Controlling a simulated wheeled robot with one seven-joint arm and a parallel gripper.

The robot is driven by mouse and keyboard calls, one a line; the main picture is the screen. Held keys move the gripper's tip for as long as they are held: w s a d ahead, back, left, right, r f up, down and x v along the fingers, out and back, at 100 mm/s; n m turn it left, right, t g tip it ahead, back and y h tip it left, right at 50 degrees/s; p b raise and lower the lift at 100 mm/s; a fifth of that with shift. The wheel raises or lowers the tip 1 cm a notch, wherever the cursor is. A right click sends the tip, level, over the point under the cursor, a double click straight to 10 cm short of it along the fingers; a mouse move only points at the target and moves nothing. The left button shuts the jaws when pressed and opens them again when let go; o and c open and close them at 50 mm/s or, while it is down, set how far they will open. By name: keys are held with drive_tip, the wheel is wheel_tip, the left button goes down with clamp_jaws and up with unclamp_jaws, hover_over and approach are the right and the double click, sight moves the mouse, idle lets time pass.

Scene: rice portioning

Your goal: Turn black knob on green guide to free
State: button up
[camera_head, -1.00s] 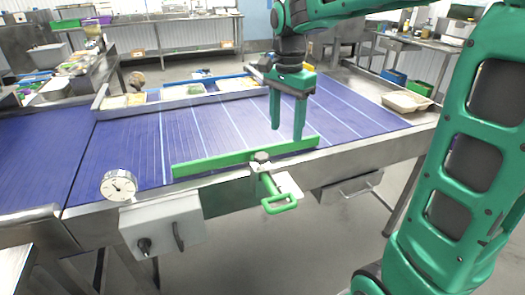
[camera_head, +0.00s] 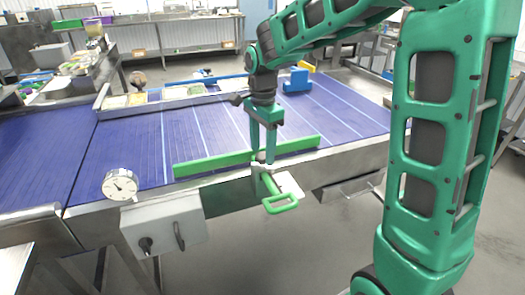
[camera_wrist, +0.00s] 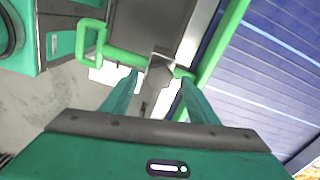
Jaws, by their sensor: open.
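The green guide (camera_head: 215,163) lies as a long bar along the near edge of the blue conveyor belt. It also shows in the wrist view (camera_wrist: 222,45). A green loop handle (camera_head: 281,204) hangs from its clamp at the front. The dark knob (camera_head: 261,156) sits at the clamp and is partly hidden by my fingers; in the wrist view it looks like a dark grey faceted block (camera_wrist: 160,66). My gripper (camera_head: 263,159) points down over the knob. In the wrist view its open fingers (camera_wrist: 159,76) stand either side of the knob; I cannot tell whether they touch it.
A grey control box (camera_head: 160,222) with a black switch and handle hangs on the conveyor's front, left of the guide. A round dial (camera_head: 119,185) stands above it. A blue block (camera_head: 296,80) and a tray rail (camera_head: 190,98) lie at the belt's far side. The belt's middle is clear.

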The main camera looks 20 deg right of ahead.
drive_tip(key=shift+f, duration=0.5)
drive_tip(key=c, duration=1)
drive_tip(key=shift+d, duration=0.15)
drive_tip(key=shift+c, duration=0.2)
